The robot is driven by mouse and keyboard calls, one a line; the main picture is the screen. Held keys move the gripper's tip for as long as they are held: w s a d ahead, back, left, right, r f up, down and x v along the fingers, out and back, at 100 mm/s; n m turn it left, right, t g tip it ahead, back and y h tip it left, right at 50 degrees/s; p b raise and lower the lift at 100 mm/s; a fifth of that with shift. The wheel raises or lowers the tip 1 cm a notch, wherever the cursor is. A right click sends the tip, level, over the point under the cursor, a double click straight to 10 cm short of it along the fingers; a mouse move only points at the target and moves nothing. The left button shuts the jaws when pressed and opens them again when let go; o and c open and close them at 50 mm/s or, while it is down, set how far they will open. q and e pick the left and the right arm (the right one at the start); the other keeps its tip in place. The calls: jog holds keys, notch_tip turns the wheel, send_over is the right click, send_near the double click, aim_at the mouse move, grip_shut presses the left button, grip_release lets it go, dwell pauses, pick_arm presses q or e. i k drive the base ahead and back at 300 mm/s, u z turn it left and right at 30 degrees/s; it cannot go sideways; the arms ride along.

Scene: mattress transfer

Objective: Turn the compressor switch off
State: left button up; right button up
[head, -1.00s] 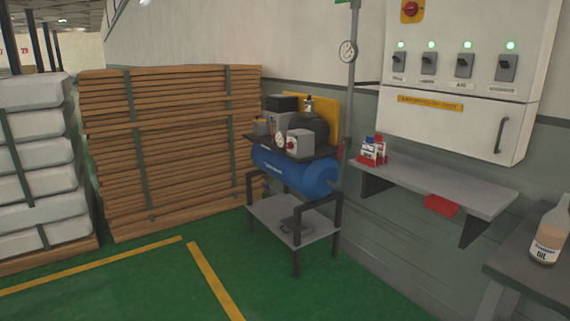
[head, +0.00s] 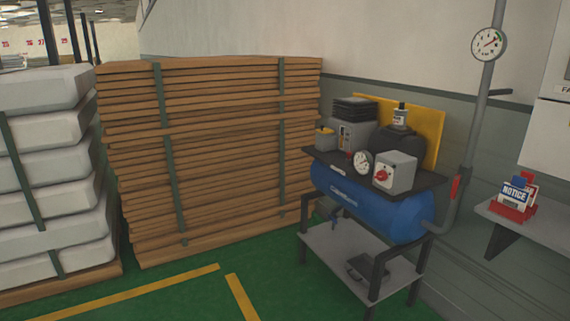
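The compressor is a blue tank (head: 365,203) on a dark stand at the right of the head view. On its top plate sits a grey switch box (head: 397,170) with a red rotary knob (head: 382,174) on its front face. The knob's exact position is too small to tell. A round gauge (head: 362,162) stands just left of the box. Neither of my grippers shows in the head view.
Strapped brown boards (head: 220,150) are stacked left of the compressor, with white mattresses (head: 50,160) further left. A pipe with a gauge (head: 489,43) rises behind. Green floor (head: 190,296) is clear in front.

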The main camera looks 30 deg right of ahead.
aim_at(381, 176)
jog(key=u, duration=0.1)
jog(key=i, duration=2.3)
jog(key=z, duration=1.25)
jog(key=i, duration=1.3)
jog(key=z, duration=1.2)
jog(key=i, duration=0.25)
jog(key=z, duration=0.35)
